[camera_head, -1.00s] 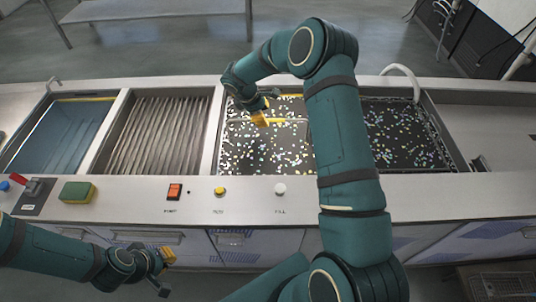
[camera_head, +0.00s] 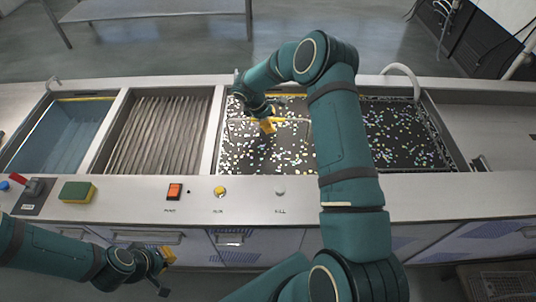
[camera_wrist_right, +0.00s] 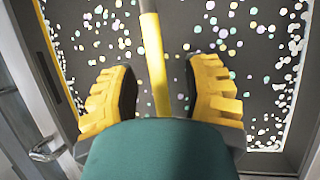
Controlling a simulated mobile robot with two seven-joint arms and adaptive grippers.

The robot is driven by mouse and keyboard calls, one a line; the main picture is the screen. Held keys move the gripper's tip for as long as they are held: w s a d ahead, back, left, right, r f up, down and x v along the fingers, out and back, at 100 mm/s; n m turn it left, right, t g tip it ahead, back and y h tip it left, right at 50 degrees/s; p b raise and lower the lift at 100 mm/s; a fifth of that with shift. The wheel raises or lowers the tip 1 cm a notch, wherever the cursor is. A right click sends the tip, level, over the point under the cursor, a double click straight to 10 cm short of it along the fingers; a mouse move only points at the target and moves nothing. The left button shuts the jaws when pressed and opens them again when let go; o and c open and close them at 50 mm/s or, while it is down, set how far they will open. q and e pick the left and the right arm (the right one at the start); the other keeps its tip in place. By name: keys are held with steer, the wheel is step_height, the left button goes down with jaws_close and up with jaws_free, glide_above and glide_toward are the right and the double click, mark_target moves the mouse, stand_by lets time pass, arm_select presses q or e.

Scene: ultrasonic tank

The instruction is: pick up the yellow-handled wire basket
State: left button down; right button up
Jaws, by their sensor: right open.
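The wire basket's yellow handle (camera_wrist_right: 158,65) runs lengthwise between the two fingers of my right gripper (camera_wrist_right: 160,92) in the right wrist view. The fingers stand apart, with a gap on either side of the handle. In the head view, my right gripper (camera_head: 267,126) is over the speckled middle tank, at the thin handle bar (camera_head: 292,120). The basket's wire body is hard to make out against the speckles. My left gripper (camera_head: 164,271) hangs low in front of the counter, away from the basket; its finger gap is unclear.
The speckled tank's metal rim (camera_head: 217,140) surrounds the work area. To its left are a ribbed tank (camera_head: 155,130) and a blue tank (camera_head: 62,135). A curved white pipe (camera_head: 402,72) stands behind. A sponge (camera_head: 77,191) and a red switch (camera_head: 174,191) sit on the front ledge.

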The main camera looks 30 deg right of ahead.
steer(key=shift+f, duration=0.15)
stand_by(0.4)
jaws_close()
steer(key=shift+w, duration=0.1)
